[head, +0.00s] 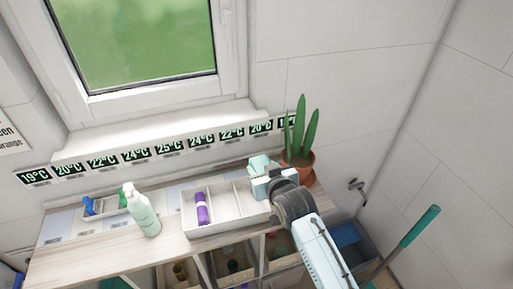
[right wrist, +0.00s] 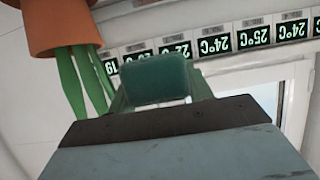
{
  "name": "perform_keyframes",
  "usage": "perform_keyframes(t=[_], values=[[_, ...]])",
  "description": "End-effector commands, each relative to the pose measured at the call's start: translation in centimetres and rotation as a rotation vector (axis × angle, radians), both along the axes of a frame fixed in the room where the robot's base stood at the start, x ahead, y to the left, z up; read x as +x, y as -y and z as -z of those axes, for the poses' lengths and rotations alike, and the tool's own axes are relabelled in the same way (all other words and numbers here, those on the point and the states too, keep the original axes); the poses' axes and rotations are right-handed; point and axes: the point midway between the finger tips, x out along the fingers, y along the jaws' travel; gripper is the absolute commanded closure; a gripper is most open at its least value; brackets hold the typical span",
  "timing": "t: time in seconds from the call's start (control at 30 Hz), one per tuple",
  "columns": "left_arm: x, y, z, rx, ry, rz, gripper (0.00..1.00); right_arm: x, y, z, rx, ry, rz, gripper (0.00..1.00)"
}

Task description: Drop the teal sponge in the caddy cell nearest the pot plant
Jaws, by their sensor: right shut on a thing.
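The teal sponge (right wrist: 157,82) is between the fingers of my right gripper (right wrist: 158,92) in the right wrist view. In the head view I cannot clearly tell it from the pale teal fingers of this gripper (head: 261,176). The white caddy (head: 226,232) stands on the wooden cart top, with cells in a row. A purple item (head: 202,209) lies in its left cell; the middle part looks empty. My right gripper is over the caddy's right end, partly hiding the cell there. The pot plant (head: 298,160), in a terracotta pot, stands just right of it. My left gripper is not in view.
A pale green pump bottle (head: 142,212) stands left of the caddy. A small tray (head: 103,208) with blue and green items lies farther left. Temperature labels (head: 168,148) line the back ledge under the window. Lower bins (head: 232,262) sit below the cart top.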

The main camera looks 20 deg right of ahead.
Motion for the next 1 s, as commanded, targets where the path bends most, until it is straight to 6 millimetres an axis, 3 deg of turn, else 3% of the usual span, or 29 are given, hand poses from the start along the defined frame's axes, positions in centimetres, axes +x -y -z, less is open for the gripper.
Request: perform_keyframes(t=[0.03,0.1,0.37,1.0], values=[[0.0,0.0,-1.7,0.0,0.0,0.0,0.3,0.5,-0.4,-0.8,0.001,-0.003,-0.005,0.71],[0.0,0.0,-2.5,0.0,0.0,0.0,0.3,0.9,-0.7,-0.7,0.002,-0.002,-0.011,0.71],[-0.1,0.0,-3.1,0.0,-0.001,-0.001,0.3,1.6,-1.3,-0.1,0.003,0.0,-0.02,0.71],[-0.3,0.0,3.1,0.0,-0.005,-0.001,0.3,1.5,-1.3,5.4,0.003,0.0,-0.021,0.71]])
